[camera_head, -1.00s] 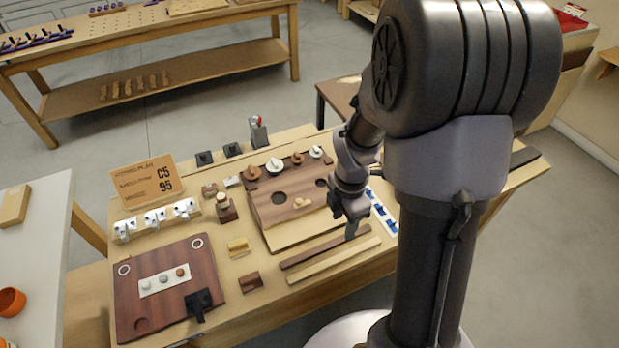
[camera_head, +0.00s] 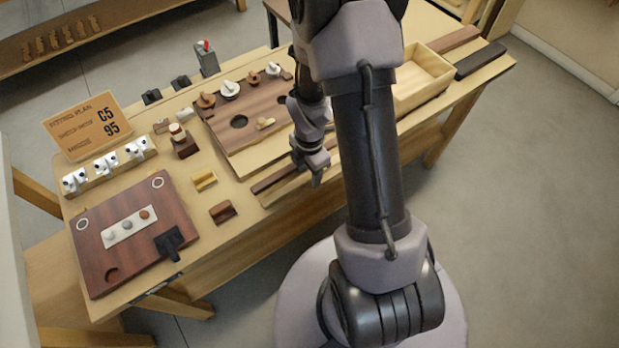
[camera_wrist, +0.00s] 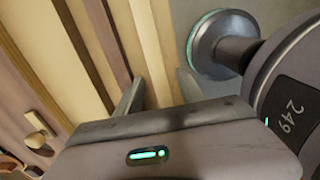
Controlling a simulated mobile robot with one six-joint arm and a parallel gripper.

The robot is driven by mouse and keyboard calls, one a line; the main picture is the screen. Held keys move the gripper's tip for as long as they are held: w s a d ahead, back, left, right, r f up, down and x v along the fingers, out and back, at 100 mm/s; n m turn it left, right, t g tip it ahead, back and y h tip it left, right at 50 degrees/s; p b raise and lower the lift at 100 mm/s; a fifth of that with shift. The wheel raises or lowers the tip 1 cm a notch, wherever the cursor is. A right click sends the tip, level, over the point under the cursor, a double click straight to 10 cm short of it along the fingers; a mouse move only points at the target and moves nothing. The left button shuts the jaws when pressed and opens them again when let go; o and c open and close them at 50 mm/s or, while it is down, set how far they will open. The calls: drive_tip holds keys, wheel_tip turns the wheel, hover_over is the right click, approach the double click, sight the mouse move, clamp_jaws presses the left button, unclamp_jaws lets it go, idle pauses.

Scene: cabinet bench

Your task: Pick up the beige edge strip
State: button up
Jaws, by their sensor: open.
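The beige edge strip (camera_head: 284,193) lies along the front edge of the bench, just in front of a parallel dark brown strip (camera_head: 268,182). In the head view my arm hides its right part. In the wrist view the beige strip (camera_wrist: 148,42) runs down towards my gripper (camera_wrist: 162,92), whose fingers are open and stand apart. In the head view my gripper (camera_head: 316,177) points down by the right part of the strips. I see nothing held. Whether the fingers touch the strip or sit above it I cannot tell.
Behind the strips lies a brown board (camera_head: 228,140) with knobs. A small brown block (camera_head: 222,212) and a yellow piece (camera_head: 204,180) lie to the left, near a dark red panel (camera_head: 95,250). A wooden tray (camera_head: 425,70) stands to the right. The floor in front is open.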

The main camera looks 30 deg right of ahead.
drive_tip(key=shift+r, duration=0.15)
clamp_jaws()
